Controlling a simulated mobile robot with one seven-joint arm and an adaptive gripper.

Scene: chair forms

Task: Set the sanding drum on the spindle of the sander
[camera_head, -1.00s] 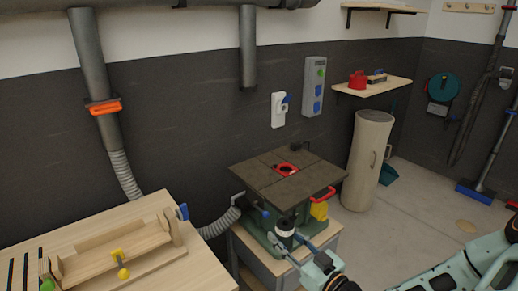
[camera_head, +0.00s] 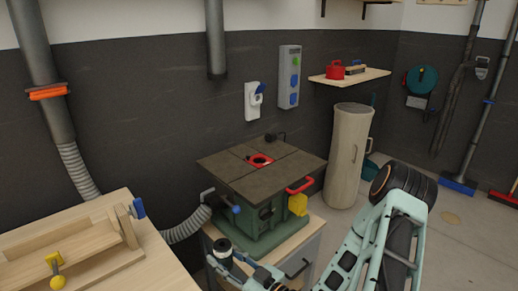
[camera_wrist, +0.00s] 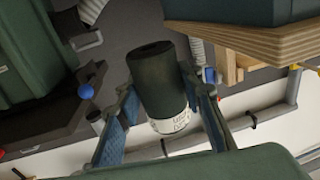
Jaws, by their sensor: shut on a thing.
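The sander (camera_head: 268,195) has a dark square tabletop and a green body. A red ring (camera_head: 260,161) lies in the middle of its top. Something small shows inside the ring, but I cannot make out the spindle clearly. My gripper (camera_head: 224,258) is shut on the sanding drum (camera_head: 222,248), low in front of the sander's left side and below the tabletop. In the wrist view the drum (camera_wrist: 158,80) is a dark cylinder with a pale printed band at its near end. It sits between both fingers of the gripper (camera_wrist: 165,108).
A wooden workbench (camera_head: 120,240) with a wooden jig is at the left. A grey hose (camera_head: 185,228) runs to the sander. A red handle (camera_head: 300,186) and yellow box (camera_head: 298,204) are on its right.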

